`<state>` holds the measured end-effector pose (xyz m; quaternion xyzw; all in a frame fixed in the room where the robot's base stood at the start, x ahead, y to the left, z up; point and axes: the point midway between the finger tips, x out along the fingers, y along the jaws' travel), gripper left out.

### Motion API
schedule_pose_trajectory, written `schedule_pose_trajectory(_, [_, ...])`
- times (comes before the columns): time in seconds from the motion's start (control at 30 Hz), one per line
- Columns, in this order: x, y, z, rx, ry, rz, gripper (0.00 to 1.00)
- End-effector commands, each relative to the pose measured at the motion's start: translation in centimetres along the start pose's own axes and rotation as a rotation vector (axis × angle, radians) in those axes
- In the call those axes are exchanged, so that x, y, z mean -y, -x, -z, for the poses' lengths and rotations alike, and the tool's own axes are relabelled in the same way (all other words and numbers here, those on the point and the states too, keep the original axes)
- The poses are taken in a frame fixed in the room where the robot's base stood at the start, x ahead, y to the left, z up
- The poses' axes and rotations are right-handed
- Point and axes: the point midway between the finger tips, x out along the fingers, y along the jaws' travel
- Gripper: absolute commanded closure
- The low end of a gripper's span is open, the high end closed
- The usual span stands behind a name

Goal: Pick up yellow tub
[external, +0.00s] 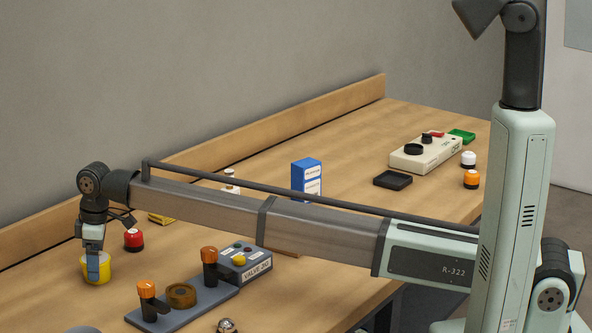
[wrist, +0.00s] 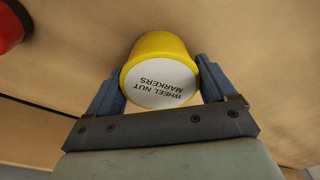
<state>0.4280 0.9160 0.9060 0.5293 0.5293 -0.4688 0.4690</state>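The yellow tub (external: 101,268) stands on the wooden table at the far left in the external view. In the wrist view the yellow tub (wrist: 158,48) has a white face lettered "WHEEL NUT MARKERS". My gripper (external: 96,275) points down at the tub. In the wrist view the blue fingers of my gripper (wrist: 160,80) lie on either side of the tub, spread about its width apart. The finger tips are partly hidden by the tub, and I cannot tell whether both fingers press on it.
A red-topped item (external: 133,239) stands close behind the tub. A grey base with orange handles (external: 185,300) and a valve box (external: 244,263) lie to the right. A blue box (external: 307,177) stands farther back. A wooden ledge (external: 200,155) runs along the wall.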

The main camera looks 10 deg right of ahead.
Motion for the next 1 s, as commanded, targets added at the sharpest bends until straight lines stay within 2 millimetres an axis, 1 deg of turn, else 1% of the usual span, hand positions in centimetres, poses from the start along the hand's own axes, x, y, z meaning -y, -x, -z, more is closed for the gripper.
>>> schedule_pose_trajectory(0.03, [0.0,0.0,0.0,0.0,0.0,0.0,0.24])
schedule_pose_trajectory(0.3, [0.0,0.0,0.0,0.0,0.0,0.0,0.5])
schedule_pose_trajectory(0.33, [0.0,0.0,0.0,0.0,0.0,0.0,0.51])
schedule_pose_trajectory(0.53, [0.0,0.1,0.0,0.0,0.0,0.0,0.51])
schedule_pose_trajectory(0.67, [0.0,0.9,0.1,-0.001,0.0,0.0,0.51])
schedule_pose_trajectory(0.77, [0.0,2.4,0.4,-0.003,0.0,-0.001,0.51])
schedule_pose_trajectory(1.0, [-0.1,6.5,0.9,-0.002,0.0,-0.001,0.51])
